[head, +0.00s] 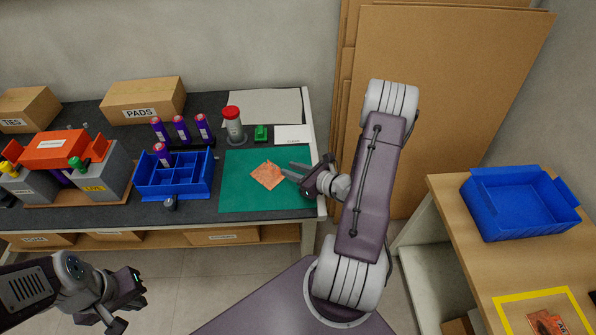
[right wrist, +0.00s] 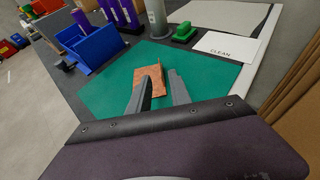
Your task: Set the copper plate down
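The copper plate (head: 268,175) lies on the green mat (head: 236,198) on the dark bench. It looks flat, turned at an angle to the mat. My right gripper (head: 289,171) is just to the right of the plate, its two fingers apart and pointing at it. In the right wrist view the plate (right wrist: 154,94) shows between and beyond the fingers, partly hidden by the left one. I cannot tell whether a finger touches it. My left gripper (head: 132,298) is low at the left, away from the bench; its opening is unclear.
A blue divided bin (head: 174,187) stands left of the mat. Purple cylinders, a red-capped bottle (head: 233,124), a green block (head: 261,133) and a "CLEAN" card (head: 294,135) stand or lie behind. A blue tray (head: 520,203) and a yellow-framed area (head: 503,312) are on the right-hand table.

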